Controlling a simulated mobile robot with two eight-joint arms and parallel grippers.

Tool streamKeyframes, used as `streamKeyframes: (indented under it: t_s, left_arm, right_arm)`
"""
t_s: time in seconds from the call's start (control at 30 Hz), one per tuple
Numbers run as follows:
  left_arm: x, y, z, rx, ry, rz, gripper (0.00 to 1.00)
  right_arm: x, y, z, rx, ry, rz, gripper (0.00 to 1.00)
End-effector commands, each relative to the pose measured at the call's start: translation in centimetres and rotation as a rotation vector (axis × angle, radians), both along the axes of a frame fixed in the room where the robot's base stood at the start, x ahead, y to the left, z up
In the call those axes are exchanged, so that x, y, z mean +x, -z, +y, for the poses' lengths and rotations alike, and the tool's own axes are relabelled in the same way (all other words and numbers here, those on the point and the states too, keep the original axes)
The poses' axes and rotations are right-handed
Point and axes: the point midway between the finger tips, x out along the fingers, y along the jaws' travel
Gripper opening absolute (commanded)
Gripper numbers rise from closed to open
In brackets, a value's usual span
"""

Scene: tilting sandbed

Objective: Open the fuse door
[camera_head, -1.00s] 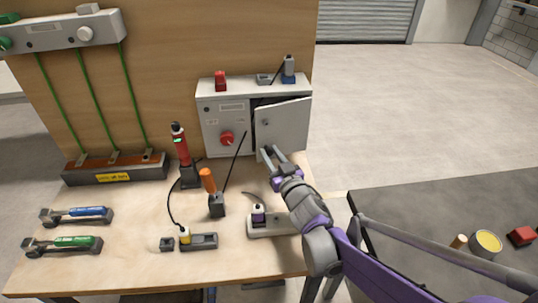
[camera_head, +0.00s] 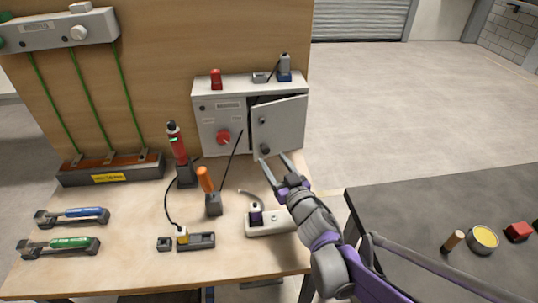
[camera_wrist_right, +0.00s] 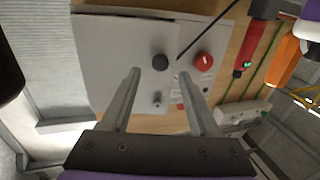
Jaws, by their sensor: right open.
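The fuse door (camera_head: 280,124) is the right-hand panel of a grey box (camera_head: 222,112) on the back of the workbench. It stands slightly ajar, with a dark gap along its left and top edges. A dark round knob (camera_head: 264,121) sits near its left edge. My right gripper (camera_head: 274,161) is open and empty, just below and in front of the door's lower part. In the right wrist view the door (camera_wrist_right: 112,55) lies ahead of the spread fingers (camera_wrist_right: 158,85), and the knob (camera_wrist_right: 160,62) shows between them, apart from both. My left gripper is out of view.
A red rotary switch (camera_head: 223,137) sits on the box left of the door. A red tool (camera_head: 177,143) and an orange-handled screwdriver (camera_head: 205,180) stand upright on the bench. A white block (camera_head: 270,229) lies near my right arm. A dark table (camera_head: 420,205) is at right.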

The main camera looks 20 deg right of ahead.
Motion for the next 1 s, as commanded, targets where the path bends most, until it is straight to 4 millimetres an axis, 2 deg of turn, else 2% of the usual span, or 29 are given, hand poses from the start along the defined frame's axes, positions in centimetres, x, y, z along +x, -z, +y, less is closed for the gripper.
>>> streamKeyframes:
  t_s: [0.03, 0.2, 0.4, 0.8, 0.87, 1.0]
  left_arm:
    - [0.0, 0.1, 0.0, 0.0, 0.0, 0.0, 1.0]
    - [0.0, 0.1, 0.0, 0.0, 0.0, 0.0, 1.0]
    - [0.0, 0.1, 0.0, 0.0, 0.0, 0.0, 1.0]
    - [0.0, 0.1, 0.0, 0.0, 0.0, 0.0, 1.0]
    - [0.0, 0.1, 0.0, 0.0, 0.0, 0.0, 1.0]
    - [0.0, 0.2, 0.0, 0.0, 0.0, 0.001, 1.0]
  right_arm:
    - [-1.3, 0.1, -0.1, 0.0, 0.001, 0.0, 0.61]
    - [-4.1, 0.0, -0.5, 0.0, 0.002, 0.0, 0.61]
    - [-5.8, 0.0, -0.7, 0.0, 0.001, 0.0, 0.61]
    - [-6.0, 0.0, -0.7, -0.018, 0.0, -0.002, 0.62]
    - [-5.9, 0.0, -0.7, -0.067, -0.003, -0.009, 0.62]
    - [-5.2, -0.2, -0.8, -0.348, -0.018, -0.048, 0.62]
